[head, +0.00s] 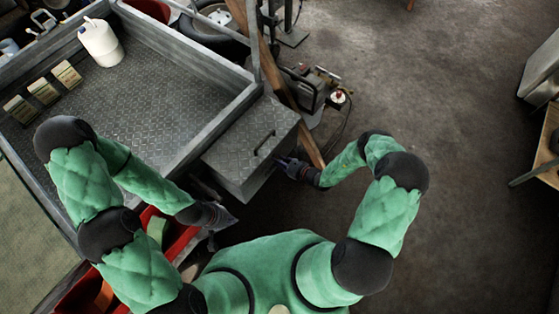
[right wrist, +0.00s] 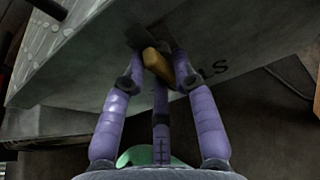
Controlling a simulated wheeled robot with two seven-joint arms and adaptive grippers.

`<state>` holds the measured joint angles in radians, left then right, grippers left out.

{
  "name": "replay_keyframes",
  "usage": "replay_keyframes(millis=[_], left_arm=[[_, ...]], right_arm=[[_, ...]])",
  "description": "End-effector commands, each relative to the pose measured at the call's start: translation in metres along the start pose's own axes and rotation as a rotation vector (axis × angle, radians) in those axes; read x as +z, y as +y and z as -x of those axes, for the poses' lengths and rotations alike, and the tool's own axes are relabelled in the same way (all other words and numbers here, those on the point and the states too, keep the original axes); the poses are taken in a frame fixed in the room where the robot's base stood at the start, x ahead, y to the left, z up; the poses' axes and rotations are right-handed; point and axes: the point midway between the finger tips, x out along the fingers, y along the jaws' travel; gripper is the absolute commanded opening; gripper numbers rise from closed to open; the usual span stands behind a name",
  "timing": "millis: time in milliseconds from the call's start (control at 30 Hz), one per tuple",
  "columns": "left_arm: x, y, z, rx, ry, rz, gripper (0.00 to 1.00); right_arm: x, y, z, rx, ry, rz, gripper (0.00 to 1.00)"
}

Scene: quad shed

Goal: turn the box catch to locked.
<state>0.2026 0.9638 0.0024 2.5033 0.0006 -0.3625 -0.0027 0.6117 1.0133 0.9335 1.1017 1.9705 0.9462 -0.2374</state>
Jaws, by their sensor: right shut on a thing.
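The grey metal box (head: 228,158) with a checker-plate lid and a black handle (head: 264,143) sits beside the tray wall in the head view. In the right wrist view the box face (right wrist: 90,90) has dark letters, partly hidden. The brass-coloured catch (right wrist: 158,66) stands out from that face, slanting down to the right. My right gripper (right wrist: 160,60) is shut on the catch, its purple fingers on both sides. It also shows in the head view at the box's right side (head: 281,163). My left gripper (head: 229,216) is below the box, apart from it; its fingers are too small to judge.
The metal tray bed (head: 150,105) holds a white jug (head: 101,42) and several small boxes (head: 43,90). A red bin (head: 170,243) lies under my left arm. A wooden plank (head: 310,150) leans right of the box.

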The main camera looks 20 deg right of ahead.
Motion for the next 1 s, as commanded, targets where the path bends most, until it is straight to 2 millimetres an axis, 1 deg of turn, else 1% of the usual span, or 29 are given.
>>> replay_keyframes(millis=[33, 433, 467, 500, 867, 967, 1000], left_arm=[[0.0, 0.0, 0.0, 0.0, 0.0, 0.0, 0.0], [0.0, 0.0, 0.0, 0.0, 0.0, 0.0, 0.0], [0.0, 0.0, 0.0, 0.0, 0.0, 0.0, 0.0], [0.0, 0.0, 0.0, 0.0, 0.0, 0.0, 0.0], [0.0, 0.0, 0.0, 0.0, 0.0, 0.0, 0.0], [0.0, 0.0, 0.0, 0.0, 0.0, 0.0, 0.0], [0.0, 0.0, 0.0, 0.0, 0.0, 0.0, 0.0]], right_arm=[[0.0, 0.003, 0.0, 0.003, -0.001, 0.003, 0.0], [-0.001, 0.004, -0.001, 0.002, 0.0, 0.006, 0.0], [-0.001, 0.004, -0.001, 0.003, 0.0, 0.006, 0.34], [-0.001, 0.004, -0.001, 0.002, 0.001, 0.006, 0.44], [-0.001, 0.001, 0.001, -0.001, 0.001, 0.006, 0.44], [-0.001, 0.0, 0.008, -0.003, 0.001, 0.005, 0.44], [-0.001, 0.0, 0.013, -0.004, 0.001, 0.006, 0.44]])
